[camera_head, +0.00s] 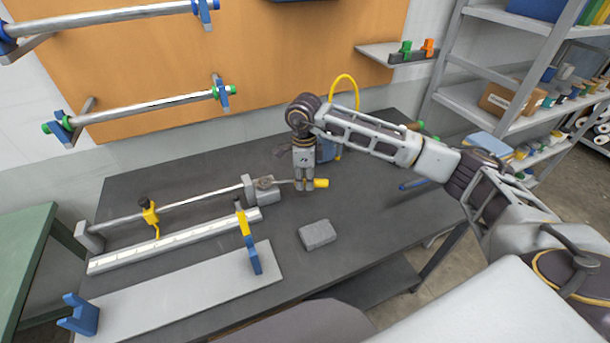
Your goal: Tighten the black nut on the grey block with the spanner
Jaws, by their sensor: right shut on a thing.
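The grey block (264,197) stands on the dark bench at the right end of a long metal rod. A dark round shape on its top, at the black nut (264,183), is too small to make out clearly. My right gripper (304,187) points down and is shut on the spanner. The spanner's yellow handle end (321,183) sticks out to the right of the fingers. Its thin metal shank reaches left to the top of the block. The spanner's head seems to be at the nut, but I cannot tell whether it fits around it. My left gripper is out of view.
A loose rough grey brick (317,235) lies on the dark bench (370,215) in front of the gripper. Rails with yellow clamps (151,215) and a flat plate with blue holders (84,314) fill the left side. Bars hang on the orange board behind. Shelves stand at right.

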